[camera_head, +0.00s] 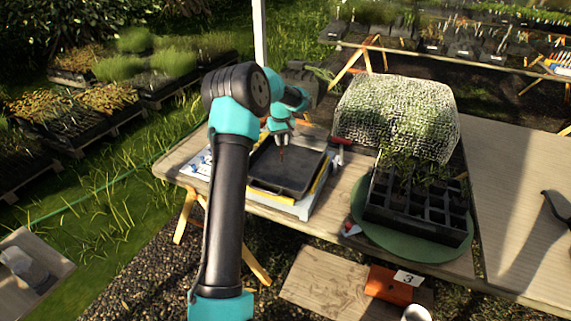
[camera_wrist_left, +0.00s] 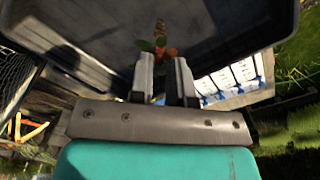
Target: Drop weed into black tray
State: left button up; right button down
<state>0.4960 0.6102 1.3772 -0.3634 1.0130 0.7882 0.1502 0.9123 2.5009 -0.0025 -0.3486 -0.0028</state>
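The weed (camera_wrist_left: 159,44) is a small plant with green leaves and reddish-brown parts, at the fingertips of my left gripper (camera_wrist_left: 164,62) in the left wrist view. The fingers are close together with a narrow gap, and the weed sticks out beyond their tips. In the head view my left gripper (camera_head: 281,143) points down over the black tray (camera_head: 268,176), with a thin reddish bit hanging below it. The black tray is shallow and looks empty, and it also shows in the left wrist view (camera_wrist_left: 225,55).
A black cell tray (camera_head: 412,222) with seedlings stands on a green round mat (camera_head: 367,228) to the right, before a mesh cover (camera_head: 395,105). The right of the table is mostly clear.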

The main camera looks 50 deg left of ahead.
pick_arm(q)
jog(key=o, duration=0.4)
jog(key=shift+c, duration=0.2)
jog(key=shift+r, duration=0.1)
notch_tip(320, 180, up, 17)
dwell(0.4)
dwell(0.7)
